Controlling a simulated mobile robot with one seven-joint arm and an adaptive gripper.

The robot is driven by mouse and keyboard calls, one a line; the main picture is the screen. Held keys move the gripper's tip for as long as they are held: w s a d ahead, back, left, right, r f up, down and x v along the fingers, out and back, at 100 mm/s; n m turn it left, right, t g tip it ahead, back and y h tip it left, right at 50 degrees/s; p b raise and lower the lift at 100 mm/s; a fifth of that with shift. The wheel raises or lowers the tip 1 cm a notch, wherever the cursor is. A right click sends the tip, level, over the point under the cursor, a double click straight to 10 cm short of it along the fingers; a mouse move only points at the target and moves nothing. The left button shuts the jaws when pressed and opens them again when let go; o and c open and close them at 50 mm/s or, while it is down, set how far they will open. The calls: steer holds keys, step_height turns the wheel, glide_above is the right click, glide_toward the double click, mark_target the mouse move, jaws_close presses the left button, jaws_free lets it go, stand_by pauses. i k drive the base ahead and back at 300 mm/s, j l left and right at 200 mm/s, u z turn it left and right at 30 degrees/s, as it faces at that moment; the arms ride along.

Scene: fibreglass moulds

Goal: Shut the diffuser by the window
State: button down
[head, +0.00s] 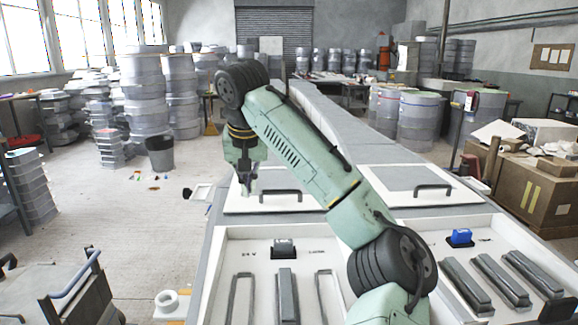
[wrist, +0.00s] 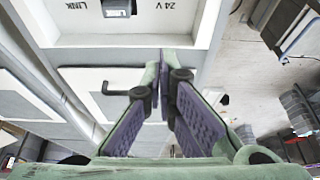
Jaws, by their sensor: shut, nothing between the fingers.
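The left panel, on the window side, is a white-framed flat panel (head: 240,204) with a dark handle (head: 281,193); I take it as the diffuser. It lies behind an open white box (head: 222,245) whose inside is exposed. My gripper (head: 247,188) is shut and empty, pointing down above the panel's left part, left of the handle. In the wrist view my gripper's fingers (wrist: 165,70) meet at the tips, with the handle (wrist: 117,90) to their left, apart from them. The exact height gap is hard to tell.
The left box holds grey bars (head: 287,295) and a dark block (head: 284,247) beside "24 V" lettering. A similar right panel (head: 460,198) and box with a blue-topped block (head: 461,236) stand alongside. My arm crosses between the boxes. Open floor lies left.

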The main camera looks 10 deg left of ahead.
mark_target(279, 180)
steer(key=i, duration=0.85)
